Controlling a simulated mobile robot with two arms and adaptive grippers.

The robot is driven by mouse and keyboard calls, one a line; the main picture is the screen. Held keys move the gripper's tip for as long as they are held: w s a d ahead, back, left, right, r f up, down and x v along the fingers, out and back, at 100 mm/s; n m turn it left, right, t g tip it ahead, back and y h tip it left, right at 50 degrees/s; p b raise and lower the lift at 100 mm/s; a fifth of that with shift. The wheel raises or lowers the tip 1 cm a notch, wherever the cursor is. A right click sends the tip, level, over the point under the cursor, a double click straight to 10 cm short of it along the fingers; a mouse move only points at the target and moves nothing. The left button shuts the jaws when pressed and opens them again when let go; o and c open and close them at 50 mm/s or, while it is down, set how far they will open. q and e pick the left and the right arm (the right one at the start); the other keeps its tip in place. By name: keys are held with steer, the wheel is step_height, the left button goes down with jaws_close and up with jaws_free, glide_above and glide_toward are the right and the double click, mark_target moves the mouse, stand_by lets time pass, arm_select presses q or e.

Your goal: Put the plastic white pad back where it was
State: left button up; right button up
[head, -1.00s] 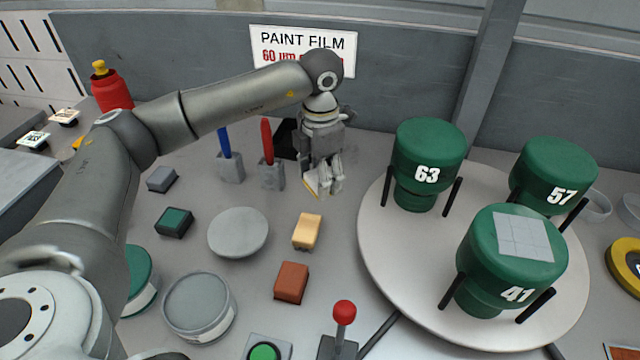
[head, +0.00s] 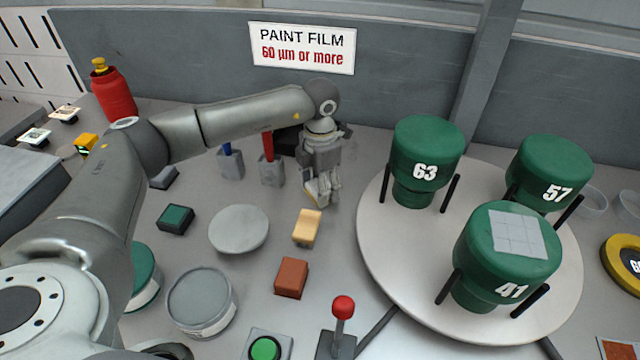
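My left gripper (head: 322,190) points down near the table, left of the turntable and behind the tan block. A small pale piece with a yellowish edge (head: 312,192) shows at the left side of its fingers. It may be the white pad, but it is too small to be sure, and I cannot tell whether the fingers are shut on it. No other clear white pad shows on the table near the gripper. My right gripper is not in view.
A black holder (head: 287,140) and stands with a red (head: 267,146) and a blue-handled tool are left of the gripper. A tan block (head: 307,228) and brown block (head: 291,278) lie in front. The turntable (head: 385,235) carries green cylinders 63, 57 and 41 (head: 480,260).

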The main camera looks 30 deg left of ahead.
arm_select(q)
steer(key=o, duration=0.4)
steer(key=shift+o, duration=0.2)
steer(key=shift+r+p, duration=0.3)
steer(key=shift+r, duration=0.35)
step_height(320, 180, up, 11)
steer(key=b, duration=0.2)
